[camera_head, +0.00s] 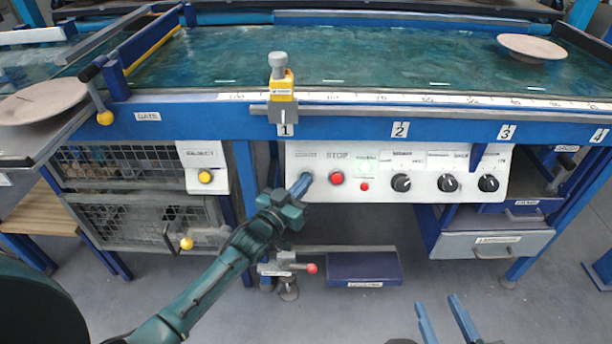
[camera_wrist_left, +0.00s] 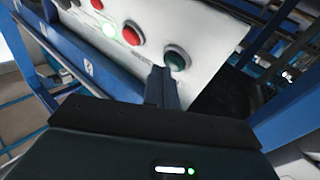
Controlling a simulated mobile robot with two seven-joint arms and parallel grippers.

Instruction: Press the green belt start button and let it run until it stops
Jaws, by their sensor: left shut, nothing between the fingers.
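The white control panel (camera_head: 425,165) hangs under the belt's front rail. My right gripper (camera_head: 438,302) is open and empty, low over the floor. The belt (camera_head: 340,60) is blue-green.
A small red button (camera_head: 364,187) and three black knobs (camera_head: 447,183) sit further right on the panel. A yellow stop block (camera_head: 281,88) is on the rail. One plate (camera_head: 531,47) lies on the belt, another plate (camera_head: 43,101) at the left. A reject button (camera_head: 205,177) is left.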

